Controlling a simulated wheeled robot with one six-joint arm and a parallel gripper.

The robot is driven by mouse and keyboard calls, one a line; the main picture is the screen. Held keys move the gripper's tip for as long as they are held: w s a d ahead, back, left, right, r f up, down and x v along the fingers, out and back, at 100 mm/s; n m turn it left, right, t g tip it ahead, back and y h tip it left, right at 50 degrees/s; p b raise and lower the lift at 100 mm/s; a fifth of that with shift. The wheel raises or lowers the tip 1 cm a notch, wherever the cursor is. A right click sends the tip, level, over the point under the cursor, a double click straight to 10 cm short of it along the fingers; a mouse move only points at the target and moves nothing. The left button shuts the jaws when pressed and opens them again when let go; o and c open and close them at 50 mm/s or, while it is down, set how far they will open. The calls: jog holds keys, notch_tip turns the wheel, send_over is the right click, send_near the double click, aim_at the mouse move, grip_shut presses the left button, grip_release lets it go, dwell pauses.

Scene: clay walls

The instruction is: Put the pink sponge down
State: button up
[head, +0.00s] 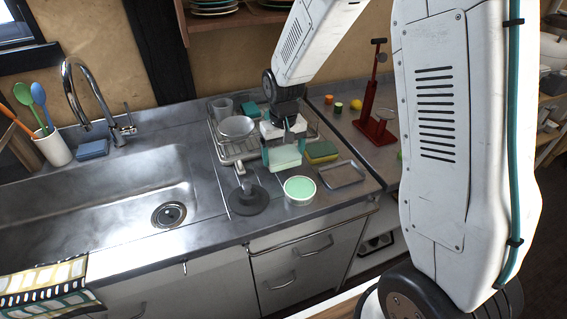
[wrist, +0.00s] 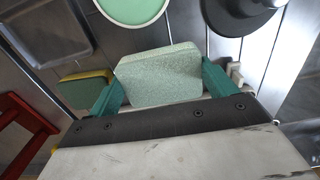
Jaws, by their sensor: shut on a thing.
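My gripper (head: 284,151) is shut on a pale green sponge (head: 286,158) and holds it over the steel counter (head: 222,222), in front of the dish rack. In the wrist view the sponge (wrist: 158,76) sits between the two teal fingers of my gripper (wrist: 160,84). It looks pale green, not pink, and I see no pink sponge in either view. Whether its underside touches the counter I cannot tell. A green and yellow sponge (head: 321,152) lies just right of my gripper; it also shows in the wrist view (wrist: 84,90).
A bowl with a green inside (head: 300,188) and a dark round-based thing (head: 248,200) stand in front of my gripper. A shallow metal tray (head: 343,175) lies to the right. The dish rack (head: 228,152) with dishes is behind left. A red stand (head: 374,125) is further right.

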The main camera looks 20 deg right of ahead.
aim_at(284, 164)
jog(key=shift+f, duration=1.9)
jog(key=shift+f, duration=0.15)
jog(key=o, duration=1.1)
